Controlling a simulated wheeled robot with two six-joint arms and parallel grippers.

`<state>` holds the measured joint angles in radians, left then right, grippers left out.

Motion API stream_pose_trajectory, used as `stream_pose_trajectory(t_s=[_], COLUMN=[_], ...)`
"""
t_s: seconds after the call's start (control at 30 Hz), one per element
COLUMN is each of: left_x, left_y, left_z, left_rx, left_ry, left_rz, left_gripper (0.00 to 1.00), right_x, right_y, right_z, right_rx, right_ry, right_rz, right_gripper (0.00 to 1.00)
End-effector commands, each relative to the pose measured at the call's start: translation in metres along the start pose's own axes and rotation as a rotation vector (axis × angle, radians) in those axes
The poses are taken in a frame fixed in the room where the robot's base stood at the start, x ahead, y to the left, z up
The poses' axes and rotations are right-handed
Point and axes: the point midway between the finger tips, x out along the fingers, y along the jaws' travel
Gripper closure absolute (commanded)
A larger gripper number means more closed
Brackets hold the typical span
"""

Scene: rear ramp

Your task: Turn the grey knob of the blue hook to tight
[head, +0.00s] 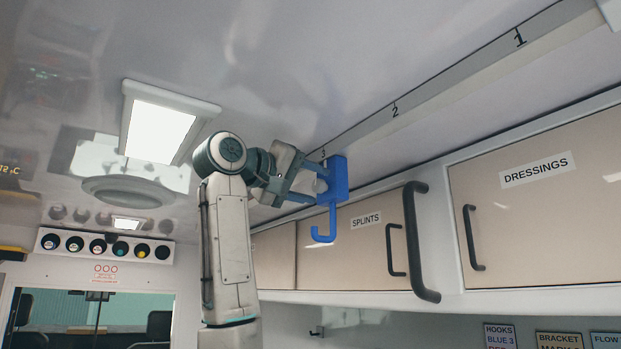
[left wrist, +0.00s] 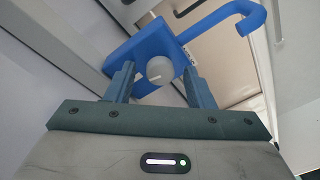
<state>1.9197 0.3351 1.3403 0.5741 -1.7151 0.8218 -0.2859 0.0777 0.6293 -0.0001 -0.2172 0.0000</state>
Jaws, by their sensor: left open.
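The blue hook (head: 338,179) hangs from the ceiling rail near the mark 3, with its curved end down. In the left wrist view the blue hook (left wrist: 128,46) has a round grey knob (left wrist: 160,70) with a pale line on its face. My left gripper (head: 319,184) is at the hook. In the left wrist view the left gripper (left wrist: 158,82) is open, with one finger on each side of the grey knob. I cannot tell whether the fingers touch it. The knob's tight marking cannot be made out. My right gripper is not in view.
The ceiling rail (head: 440,85) carries marks 1, 2 and 3. Below it are cabinets labelled SPLINTS (head: 350,255) and DRESSINGS (head: 540,220). A dark grab handle (head: 414,245) sticks out right of the hook. A ceiling lamp (head: 158,130) is at the left.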

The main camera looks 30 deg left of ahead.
Motion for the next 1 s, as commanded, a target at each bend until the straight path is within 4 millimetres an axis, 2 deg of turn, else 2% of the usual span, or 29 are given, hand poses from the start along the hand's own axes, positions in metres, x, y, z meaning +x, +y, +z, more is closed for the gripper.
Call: stream_pose_trajectory(t_s=[0.13,0.27,0.4,0.5,0.77,1.0], left_x=[0.002,0.002,0.002,0.001,0.001,0.001], left_y=[-0.001,-0.001,-0.001,-0.001,-0.001,-0.002], left_z=[0.000,0.001,0.001,0.001,0.001,0.002], left_rx=[0.000,0.000,0.000,0.000,0.024,0.137], left_ry=[0.000,-0.001,-0.001,-0.001,0.001,0.010], left_rz=[0.000,-0.001,-0.001,-0.001,0.001,0.013], left_gripper=[0.52,0.54,0.81,0.96,0.96,0.96], right_x=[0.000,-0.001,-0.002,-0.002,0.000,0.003], right_y=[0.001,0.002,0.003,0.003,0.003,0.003], right_z=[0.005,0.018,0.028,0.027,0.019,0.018], right_rx=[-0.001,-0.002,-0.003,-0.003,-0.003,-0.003], right_ry=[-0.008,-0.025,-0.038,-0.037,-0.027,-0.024], right_rz=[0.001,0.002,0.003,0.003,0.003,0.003], right_gripper=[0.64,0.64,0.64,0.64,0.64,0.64])
